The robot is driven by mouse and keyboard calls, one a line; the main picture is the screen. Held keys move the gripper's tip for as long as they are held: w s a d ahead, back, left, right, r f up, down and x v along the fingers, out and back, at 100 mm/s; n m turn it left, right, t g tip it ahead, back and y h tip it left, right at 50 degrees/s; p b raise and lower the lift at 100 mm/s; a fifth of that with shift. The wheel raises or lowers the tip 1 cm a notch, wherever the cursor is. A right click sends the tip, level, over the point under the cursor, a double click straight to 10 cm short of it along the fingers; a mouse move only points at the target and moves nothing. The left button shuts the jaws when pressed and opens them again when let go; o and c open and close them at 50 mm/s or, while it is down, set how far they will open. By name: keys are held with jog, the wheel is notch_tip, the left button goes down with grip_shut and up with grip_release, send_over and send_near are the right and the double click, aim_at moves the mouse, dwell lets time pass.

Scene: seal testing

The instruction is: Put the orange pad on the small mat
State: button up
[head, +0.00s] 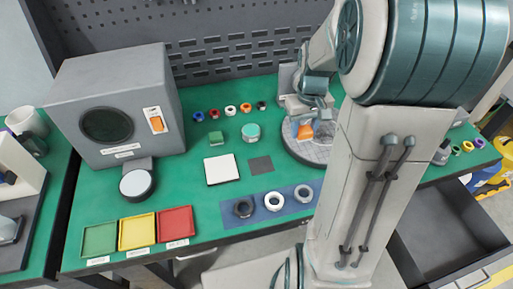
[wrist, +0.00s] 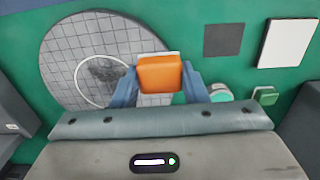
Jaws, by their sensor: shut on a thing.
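The orange pad (wrist: 160,73) is held between the two blue fingers of my gripper (wrist: 158,88), which is shut on it. In the head view the orange pad (head: 305,131) shows over the round gridded plate (head: 302,154), partly beside my gripper. A pale strip shows along its far edge in the wrist view. I cannot tell how high it is above the plate. The small mat, a dark grey square (head: 260,165), lies flat and bare on the green bench, left of the plate. It also shows in the wrist view (wrist: 223,40), upper right of the pad.
A larger white square (head: 221,170) lies left of the mat. A teal round piece (head: 250,132) and a green block (head: 216,139) stand behind. A blue strip (head: 226,215) with rings lies in front. Coloured trays (head: 136,233) and a grey machine (head: 115,105) are at left.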

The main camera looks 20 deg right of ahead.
send_over(261, 165)
notch_tip(261, 165, down, 7)
jog(key=shift+w+r, duration=0.1)
jog(key=shift+r, duration=0.05)
jog(key=shift+f, duration=2.05)
jog(key=shift+f, duration=0.25)
jog(key=o, duration=1)
jog(key=shift+r, duration=0.1)
jog(key=shift+c, duration=0.2)
jog(key=shift+r, duration=0.1)
